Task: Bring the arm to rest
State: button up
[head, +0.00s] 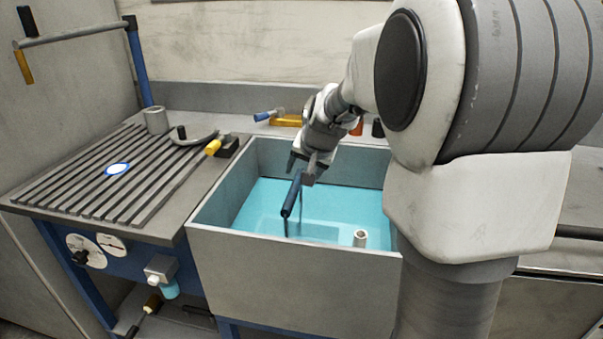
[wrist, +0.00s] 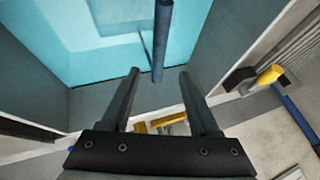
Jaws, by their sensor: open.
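My gripper (head: 300,171) is over the grey-walled basin (head: 292,268) with turquoise liquid in it. In the wrist view my gripper (wrist: 158,72) has its two dark fingers spread apart, with nothing clamped between them. A dark blue rod (head: 291,196) stands tilted in the basin just below the fingers. In the wrist view the rod (wrist: 162,38) reaches down from the top, its near end in line with the gap between the fingertips. I cannot tell whether it touches a finger. My arm comes in from the right and hides part of the basin's right side.
A slatted bench (head: 90,185) stands left of the basin, with a grey cup (head: 156,121), a white-blue disc (head: 118,169) and a yellow-and-black tool (head: 222,147). A pale cylinder (head: 360,238) is in the basin at right. A yellow item (head: 287,120) lies behind the basin.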

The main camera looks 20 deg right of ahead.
dwell(0.3)
jog(key=s+a+r+n, duration=0.45)
jog(key=s+a, duration=0.45)
jog(key=s, duration=0.5)
jog(key=s+a+f+n+g, duration=0.1)
jog(key=s+a+n, duration=0.2)
jog(key=s, duration=1.2)
notch_tip(320, 180, up, 16)
jog(key=p, duration=1.6)
jog(key=shift+w, duration=0.35)
jog(key=shift+d, duration=0.2)
